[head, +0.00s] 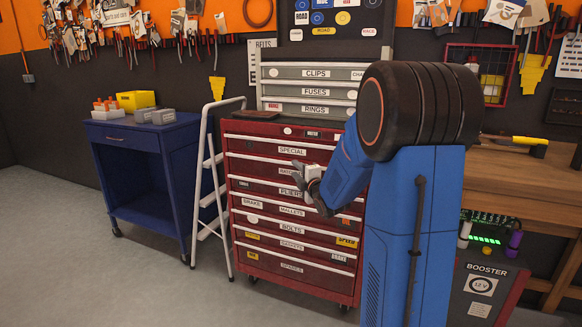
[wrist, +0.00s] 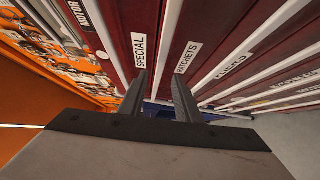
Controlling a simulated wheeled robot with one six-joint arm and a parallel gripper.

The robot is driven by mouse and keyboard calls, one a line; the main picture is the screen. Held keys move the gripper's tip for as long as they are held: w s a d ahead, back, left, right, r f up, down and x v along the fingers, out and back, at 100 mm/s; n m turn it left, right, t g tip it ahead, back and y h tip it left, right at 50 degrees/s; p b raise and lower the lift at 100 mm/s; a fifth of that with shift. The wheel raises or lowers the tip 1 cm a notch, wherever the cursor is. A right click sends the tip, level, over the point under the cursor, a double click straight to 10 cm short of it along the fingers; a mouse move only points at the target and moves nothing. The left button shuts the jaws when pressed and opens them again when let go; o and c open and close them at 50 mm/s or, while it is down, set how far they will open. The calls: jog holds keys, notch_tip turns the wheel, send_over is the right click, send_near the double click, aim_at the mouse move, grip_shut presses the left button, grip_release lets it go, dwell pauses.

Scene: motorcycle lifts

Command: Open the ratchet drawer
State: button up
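The ratchet drawer shows in the wrist view by its RATCHETS label (wrist: 188,57), beside the SPECIAL drawer (wrist: 139,50). In the head view the ratchet drawer (head: 262,168) is the dark red front just below SPECIAL, its label partly hidden by my gripper. It looks shut, flush with the other fronts. My gripper (head: 299,173) is in front of the red cabinet at about this drawer's height. In the wrist view its two dark fingers (wrist: 160,88) are apart. The pale handle strip (wrist: 168,40) between the two labels lines up with the gap; I cannot tell if they touch it.
The red cabinet (head: 290,252) has several more shut drawers below. A white step ladder (head: 204,185) leans close at its left, beside a blue cart (head: 128,165). A wooden bench (head: 520,180) stands at the right. The grey floor (head: 60,260) at front left is clear.

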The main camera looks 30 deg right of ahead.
aim_at(290, 164)
jog(key=shift+w+d, duration=0.2)
jog(key=shift+w, duration=1.25)
jog(key=shift+w+d, duration=0.15)
jog(key=shift+w, duration=1.3)
grip_shut()
